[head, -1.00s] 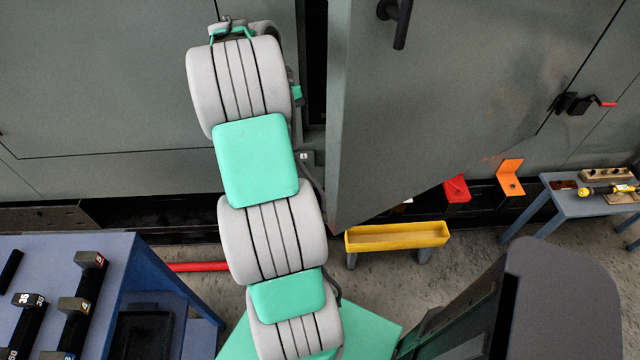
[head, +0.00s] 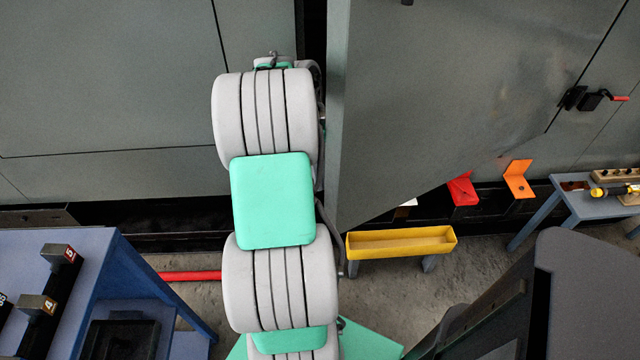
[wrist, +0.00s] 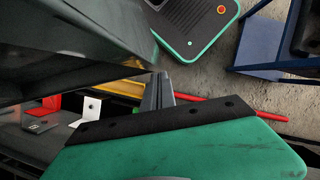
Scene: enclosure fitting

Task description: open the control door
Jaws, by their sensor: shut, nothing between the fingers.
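The control door (head: 430,110) is a large grey panel standing ajar. Its free edge faces me, with a narrow dark gap (head: 312,30) to its left. Only the tip of its black handle (head: 406,2) shows at the top of the head view. In the wrist view a dark grey panel (wrist: 70,40), apparently this door, fills the upper left. My gripper (wrist: 158,78) shows there as grey fingers, shut and empty, close beside the panel's edge; whether they touch it I cannot tell. In the head view my arm hides the gripper.
A yellow trough (head: 400,243) stands below the door's lower corner. A blue bench (head: 85,255) with black weights is at left, and a red bar (head: 190,276) lies low beside it. A small blue table (head: 580,205) stands at right. Red (head: 462,190) and orange (head: 517,178) brackets sit behind the door.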

